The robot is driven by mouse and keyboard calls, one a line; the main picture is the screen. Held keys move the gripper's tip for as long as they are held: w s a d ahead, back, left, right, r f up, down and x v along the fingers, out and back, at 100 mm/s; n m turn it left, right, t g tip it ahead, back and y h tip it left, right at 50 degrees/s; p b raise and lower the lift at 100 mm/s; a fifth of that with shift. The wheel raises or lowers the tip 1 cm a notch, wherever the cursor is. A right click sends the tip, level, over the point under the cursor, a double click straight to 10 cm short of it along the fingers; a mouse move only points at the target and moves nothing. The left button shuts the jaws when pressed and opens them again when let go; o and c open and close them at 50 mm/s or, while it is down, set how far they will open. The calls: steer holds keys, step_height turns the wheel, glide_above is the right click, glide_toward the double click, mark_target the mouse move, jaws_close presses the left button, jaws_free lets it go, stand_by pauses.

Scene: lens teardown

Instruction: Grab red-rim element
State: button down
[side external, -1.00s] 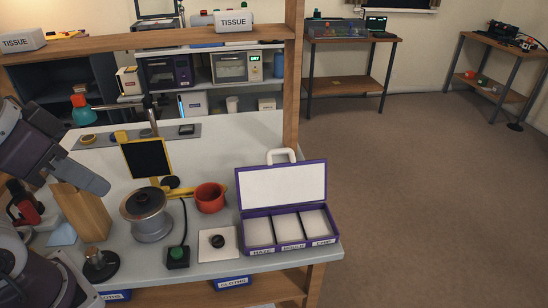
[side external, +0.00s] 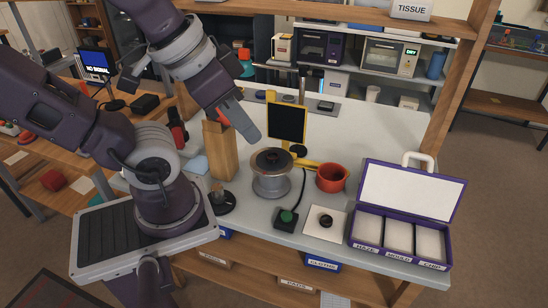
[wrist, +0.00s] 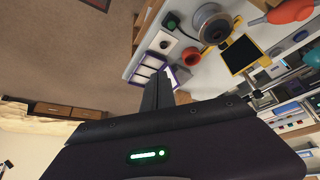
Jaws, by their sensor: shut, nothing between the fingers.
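My gripper (side external: 250,132) is shut and empty, held above the bench just right of the tall wooden block. Its closed fingers (wrist: 160,92) also show in the wrist view. I cannot make out a red-rimmed element in either view. A silver, spool-like lens body with a dark top (side external: 271,174) stands upright below and right of the gripper, apart from it. A small black ring (side external: 325,221) lies on a white pad (side external: 312,232). The purple case (side external: 402,217) is open, with three pale compartments labelled HAZE, MOULD and CHIP; they look empty.
A red pot (side external: 331,178) stands right of the lens body. A yellow-framed black panel (side external: 287,124) stands behind it. A green button box (side external: 288,218) with a cable is in front. The wooden block (side external: 220,155) is close to my gripper. A shelf post (side external: 455,85) rises behind the case.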

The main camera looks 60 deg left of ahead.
mark_target(273, 156)
steer(key=c, duration=1)
jaws_free()
steer(key=shift+o, duration=0.2)
steer(key=w+a+f+m+g+y, duration=0.2)
steer(key=w+a+f+m+y, duration=0.3)
steer(key=f, duration=0.3)
steer(key=w+a+f+m+g+y, duration=0.2)
steer(key=w+f+m+y, duration=0.35)
steer(key=f+m, duration=0.2)
steer(key=w+a+f+m+g+y, duration=0.2)
steer(key=w+a+f+m+y, duration=0.3)
steer(key=f, duration=0.4)
steer(key=shift+m+y, duration=0.25)
steer(key=shift+y, duration=0.1)
steer(key=a, duration=0.2)
steer(key=s+a, duration=0.1)
steer(key=a, duration=0.1)
steer(key=a+f, duration=0.1)
steer(key=a, duration=0.1)
steer(key=shift+s+f, duration=0.1)
steer(key=shift+s, duration=0.25)
